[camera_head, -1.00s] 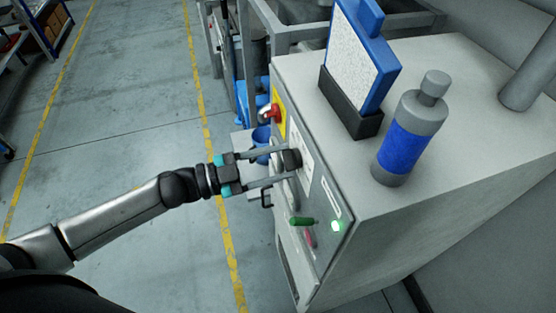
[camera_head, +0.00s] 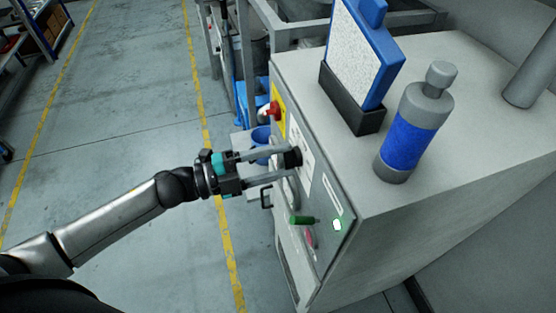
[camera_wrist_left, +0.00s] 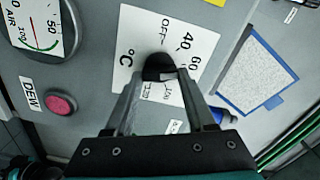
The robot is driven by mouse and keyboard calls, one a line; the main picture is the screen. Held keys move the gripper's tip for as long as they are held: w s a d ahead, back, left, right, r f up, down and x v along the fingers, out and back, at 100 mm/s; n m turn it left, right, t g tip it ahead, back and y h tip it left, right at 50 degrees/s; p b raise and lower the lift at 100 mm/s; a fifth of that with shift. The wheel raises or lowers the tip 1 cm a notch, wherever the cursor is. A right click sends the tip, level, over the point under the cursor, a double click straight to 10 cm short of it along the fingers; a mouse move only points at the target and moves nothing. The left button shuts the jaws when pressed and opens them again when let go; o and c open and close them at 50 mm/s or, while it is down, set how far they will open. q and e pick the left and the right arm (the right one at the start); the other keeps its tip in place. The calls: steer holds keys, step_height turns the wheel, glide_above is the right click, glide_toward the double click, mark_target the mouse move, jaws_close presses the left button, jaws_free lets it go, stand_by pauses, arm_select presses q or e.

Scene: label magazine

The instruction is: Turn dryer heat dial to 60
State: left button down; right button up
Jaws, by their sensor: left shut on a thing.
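The heat dial (camera_head: 293,158) is a black knob on the front panel of the grey dryer cabinet (camera_head: 440,170). In the left wrist view the dial (camera_wrist_left: 157,64) sits on a white scale plate (camera_wrist_left: 133,40) with °C, OFF, 40 and 60 visible; further marks are partly covered by the fingers. My left gripper (camera_head: 287,162) is shut on the dial, with one finger on each side, as the left wrist view (camera_wrist_left: 160,82) also shows. I cannot make out where the dial points. My right gripper is not in view.
A blue-banded bottle (camera_head: 407,140) and a blue-framed board (camera_head: 353,55) stand on top. Open floor (camera_head: 120,130) lies left.

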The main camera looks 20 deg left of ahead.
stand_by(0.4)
arm_select(q)
steer(key=shift+c, duration=1.2)
jaws_free()
steer(key=shift+s+a, duration=0.3)
steer(key=shift+a, duration=0.15)
steer(key=b+v, duration=0.1)
steer(key=v, duration=1.3)
steer(key=shift+s+a, duration=0.1)
